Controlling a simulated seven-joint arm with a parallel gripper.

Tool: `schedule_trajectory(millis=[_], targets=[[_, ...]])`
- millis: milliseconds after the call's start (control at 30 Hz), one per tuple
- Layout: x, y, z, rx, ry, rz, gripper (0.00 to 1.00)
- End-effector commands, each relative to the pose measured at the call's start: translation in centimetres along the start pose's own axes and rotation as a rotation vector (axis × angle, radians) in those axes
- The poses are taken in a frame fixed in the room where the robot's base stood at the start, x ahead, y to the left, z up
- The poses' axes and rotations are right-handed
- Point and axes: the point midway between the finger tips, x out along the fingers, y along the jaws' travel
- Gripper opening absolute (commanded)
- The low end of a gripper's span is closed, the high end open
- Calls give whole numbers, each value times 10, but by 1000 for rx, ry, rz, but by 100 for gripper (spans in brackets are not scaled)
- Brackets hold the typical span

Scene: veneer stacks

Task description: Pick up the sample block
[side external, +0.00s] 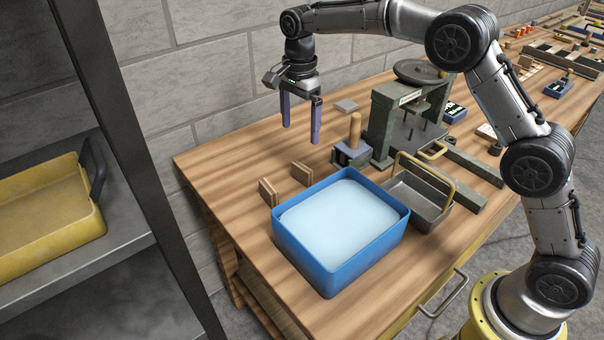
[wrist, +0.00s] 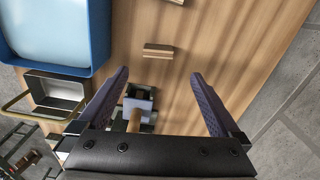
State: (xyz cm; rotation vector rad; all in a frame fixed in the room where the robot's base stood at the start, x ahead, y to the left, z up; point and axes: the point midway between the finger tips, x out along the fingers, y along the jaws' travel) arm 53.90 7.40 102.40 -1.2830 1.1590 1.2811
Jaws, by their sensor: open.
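Two small brown wooden blocks lie on the bench beside the blue tray; I cannot tell which is the sample block. One block (side external: 302,173) is nearer my gripper, the other block (side external: 268,192) is by the tray's left corner. In the wrist view, one block (wrist: 158,51) shows just beyond the fingertips, and another (wrist: 178,2) is cut by the top edge. My gripper (side external: 301,133) is open and empty, pointing down above the bench, apart from both blocks. Its two purple fingers also show in the wrist view (wrist: 159,73).
The blue tray (side external: 290,240) with a pale filling stands in front. A metal basket (side external: 408,205) with a yellow handle is beside it. A purple-grey piece with a wooden handle (side external: 355,132) and a dark green press (side external: 383,115) stand right of my gripper. The bench's left side is clear.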

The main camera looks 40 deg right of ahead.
Motion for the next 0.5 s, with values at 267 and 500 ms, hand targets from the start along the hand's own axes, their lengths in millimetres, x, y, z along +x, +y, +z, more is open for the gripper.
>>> schedule_trajectory(millis=[267, 500], targets=[[46, 1, 1, -3, 0, 7, 100], [80, 1, 0, -3, 0, 3, 100]])
